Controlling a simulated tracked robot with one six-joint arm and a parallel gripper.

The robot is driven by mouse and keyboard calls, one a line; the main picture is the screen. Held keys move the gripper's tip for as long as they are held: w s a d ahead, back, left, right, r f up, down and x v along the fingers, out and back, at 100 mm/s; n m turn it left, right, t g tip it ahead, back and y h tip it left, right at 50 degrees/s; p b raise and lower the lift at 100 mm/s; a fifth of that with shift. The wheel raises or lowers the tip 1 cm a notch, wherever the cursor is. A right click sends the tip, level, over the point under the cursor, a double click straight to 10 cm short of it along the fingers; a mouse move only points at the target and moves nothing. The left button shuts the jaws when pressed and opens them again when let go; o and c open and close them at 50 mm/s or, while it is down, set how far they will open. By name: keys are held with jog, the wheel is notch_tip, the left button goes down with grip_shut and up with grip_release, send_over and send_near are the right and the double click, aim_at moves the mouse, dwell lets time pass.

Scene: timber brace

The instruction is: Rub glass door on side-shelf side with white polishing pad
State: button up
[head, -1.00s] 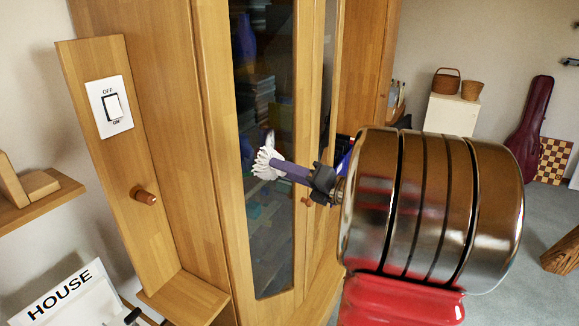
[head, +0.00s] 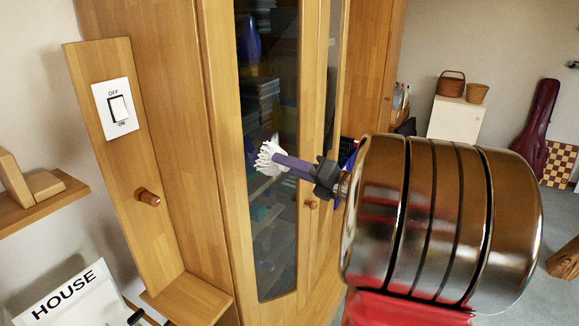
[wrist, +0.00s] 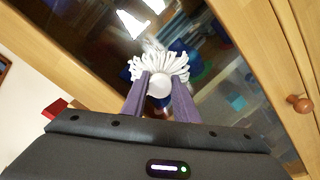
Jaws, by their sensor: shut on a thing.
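The white polishing pad (head: 270,156) has a fringed, mop-like edge. My gripper (head: 287,164) is shut on it, and its purple fingers point left toward the cabinet. The pad is in front of the glass door (head: 272,235), the tall dark pane nearer the side shelf. In the wrist view the pad (wrist: 160,70) is between the fingertips (wrist: 160,92), with the glass (wrist: 215,60) behind it and a faint pale reflection above it. I cannot tell for certain whether the pad touches the glass.
The side-shelf panel (head: 120,150) with a switch (head: 116,107) and a wooden peg (head: 148,198) stands left of the cabinet. A round door knob (head: 311,204) sits right of the glass; it also shows in the wrist view (wrist: 299,103). A HOUSE sign (head: 68,292) is at lower left.

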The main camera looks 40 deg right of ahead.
jog(key=shift+r, duration=0.1)
jog(key=d, duration=0.4)
jog(key=shift+w, duration=0.35)
dwell(0.4)
jog(key=shift+w+a+r, duration=0.1)
jog(key=shift+r, duration=0.95)
jog(key=shift+a, duration=0.1)
jog(key=shift+s+a+f, duration=0.1)
jog(key=shift+s+a, duration=0.15)
jog(key=shift+a, duration=0.7)
jog(key=shift+s+a, duration=0.25)
jog(key=shift+a, duration=0.65)
